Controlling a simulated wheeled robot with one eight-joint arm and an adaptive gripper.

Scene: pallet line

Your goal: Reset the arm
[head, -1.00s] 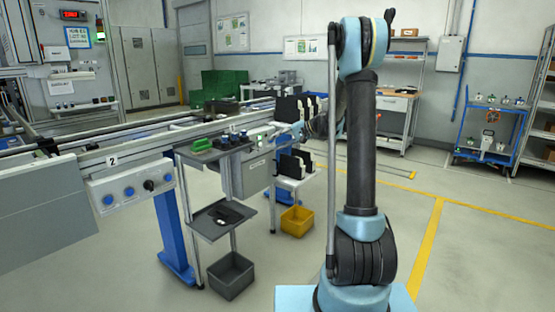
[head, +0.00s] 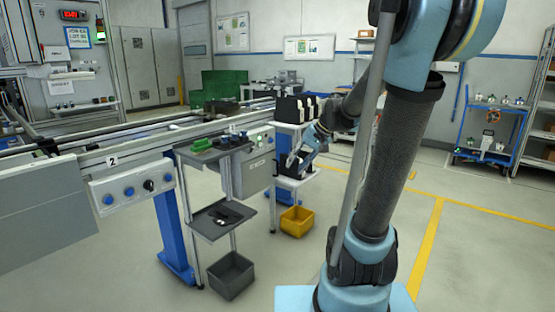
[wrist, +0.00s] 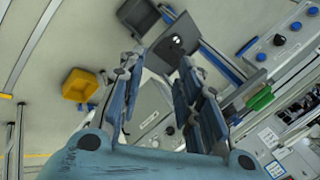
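My arm rises at the right of the head view, its dark upper link leaning right and its elbow near the top edge. My gripper (head: 297,161) hangs in front of the white stand beside the conveyor, pointing down and left. The wrist view shows my gripper (wrist: 160,68) with its two blue-grey fingers spread apart. Nothing is held between them; the floor and parts of the stand show in the gap. Whether it touches the stand is hard to tell in the head view.
The conveyor (head: 130,150) runs along the left. A stand with a dark tray (head: 212,153) has a grey bin (head: 231,276) below it. A yellow bin (head: 297,221) sits on the floor. A blue cart (head: 486,155) stands at the right. The floor around the yellow line is open.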

